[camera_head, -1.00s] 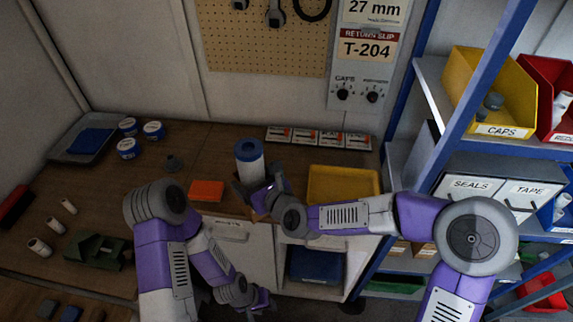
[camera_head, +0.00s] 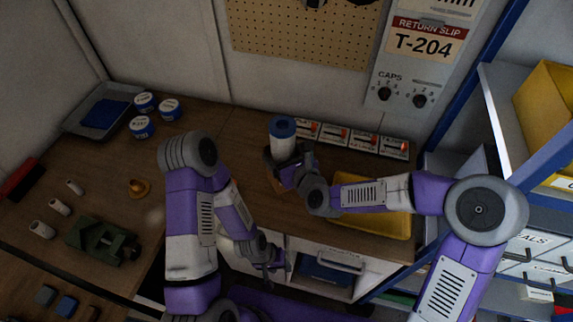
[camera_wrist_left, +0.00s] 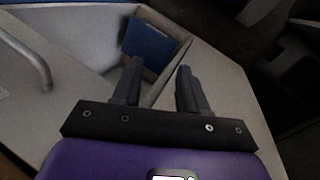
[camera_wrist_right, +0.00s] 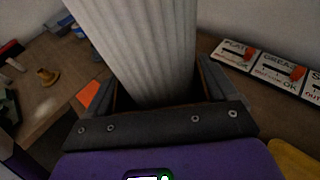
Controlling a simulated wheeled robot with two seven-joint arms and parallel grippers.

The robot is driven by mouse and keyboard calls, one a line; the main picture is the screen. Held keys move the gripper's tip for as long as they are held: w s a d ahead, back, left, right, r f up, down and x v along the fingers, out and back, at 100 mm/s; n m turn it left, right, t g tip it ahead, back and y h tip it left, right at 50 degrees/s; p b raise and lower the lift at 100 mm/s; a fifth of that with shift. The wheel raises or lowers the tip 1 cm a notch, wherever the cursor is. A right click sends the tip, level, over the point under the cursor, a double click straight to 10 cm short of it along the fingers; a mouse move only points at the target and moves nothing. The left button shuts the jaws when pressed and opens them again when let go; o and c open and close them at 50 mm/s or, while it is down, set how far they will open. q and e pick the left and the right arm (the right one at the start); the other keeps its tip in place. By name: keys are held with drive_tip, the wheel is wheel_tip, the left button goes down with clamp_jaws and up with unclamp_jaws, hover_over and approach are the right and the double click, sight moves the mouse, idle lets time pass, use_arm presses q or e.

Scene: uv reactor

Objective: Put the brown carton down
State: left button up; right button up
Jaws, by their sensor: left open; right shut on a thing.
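The brown carton shows only in part. In the head view its lower corner (camera_head: 278,185) peeks out beneath my right gripper (camera_head: 285,166). In the right wrist view its open top edge (camera_wrist_right: 206,84) shows between the jaws of my right gripper (camera_wrist_right: 155,92), which is shut on it. A white pleated cylinder with a blue cap (camera_head: 283,138) stands up out of the carton.
A yellow tray (camera_head: 385,222) lies right of the carton, partly behind my right arm. Labelled cards (camera_head: 335,135) line the back of the bench (camera_head: 225,130). An orange block (camera_wrist_right: 90,94) lies left of the carton. A green vise (camera_head: 100,240) and tubs (camera_head: 142,127) are farther left.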

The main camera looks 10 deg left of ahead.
drive_tip(key=shift+w+f, duration=0.1)
drive_tip(key=shift+f, duration=1.85)
drive_tip(key=shift+f+b, duration=0.1)
drive_tip(key=shift+b, duration=0.25)
drive_tip(key=o, duration=0.9)
drive_tip(key=shift+f, duration=0.1)
drive_tip(key=shift+c, duration=0.2)
drive_tip(key=shift+o, duration=1.2)
